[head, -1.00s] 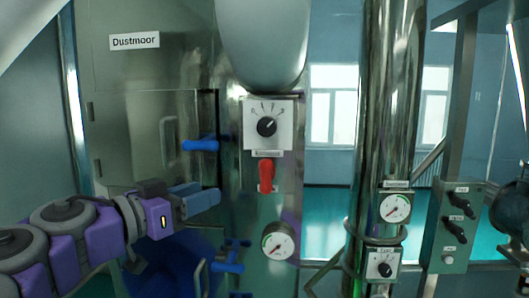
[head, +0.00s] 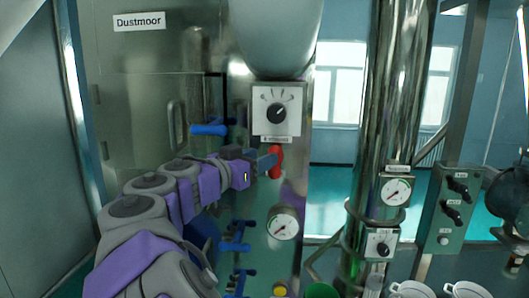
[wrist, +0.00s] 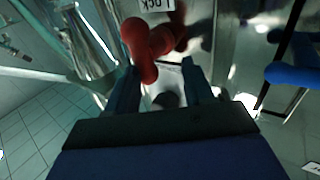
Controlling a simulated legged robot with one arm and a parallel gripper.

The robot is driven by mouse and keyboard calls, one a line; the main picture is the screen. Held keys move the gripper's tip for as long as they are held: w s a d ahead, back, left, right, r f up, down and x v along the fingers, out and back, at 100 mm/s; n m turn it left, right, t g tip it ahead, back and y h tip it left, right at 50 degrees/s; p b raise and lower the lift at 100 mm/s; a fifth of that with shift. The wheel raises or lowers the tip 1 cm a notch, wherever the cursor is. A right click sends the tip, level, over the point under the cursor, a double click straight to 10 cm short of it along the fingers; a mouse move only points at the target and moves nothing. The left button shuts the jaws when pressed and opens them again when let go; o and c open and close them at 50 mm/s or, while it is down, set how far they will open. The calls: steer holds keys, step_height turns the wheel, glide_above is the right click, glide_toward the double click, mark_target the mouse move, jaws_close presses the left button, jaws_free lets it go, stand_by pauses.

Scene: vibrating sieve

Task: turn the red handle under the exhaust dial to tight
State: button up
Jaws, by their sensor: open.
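The red handle (head: 275,161) hangs on the steel panel, below a white dial plate (head: 291,126) with a black knob (head: 277,113) and a small label too blurred to read. My gripper (head: 266,161) is at the handle's left side in the head view and partly overlaps it. In the wrist view my gripper (wrist: 160,78) is open, with a finger on each side of the picture's middle. The red handle (wrist: 146,58) shows just beyond and between the fingertips, tilted, nearer the left finger. Whether a finger touches it I cannot tell.
A blue lever (head: 209,129) sticks out left of the dial, and more blue valve handles (head: 235,247) are below my arm. A round gauge (head: 284,224) is under the red handle. A steel pipe (head: 391,100) with gauges stands to the right.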

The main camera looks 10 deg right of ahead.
glide_above(275, 178)
steer(key=x, duration=0.2)
steer(key=shift+a, duration=0.1)
steer(key=shift+o, duration=0.8)
steer(key=shift+s+d+r, duration=0.15)
steer(key=shift+s+d, duration=0.05)
steer(key=shift+s, duration=0.1)
steer(key=shift+c, duration=0.7)
steer(key=shift+w+a+f, duration=0.2)
steer(key=shift+w+a, duration=0.25)
steer(key=shift+a, duration=0.15)
steer(key=c, duration=0.3)
steer(key=shift+a, duration=0.2)
steer(key=shift+c, duration=0.7)
steer(key=shift+s+r, duration=0.1)
steer(key=shift+s, duration=0.05)
jaws_close()
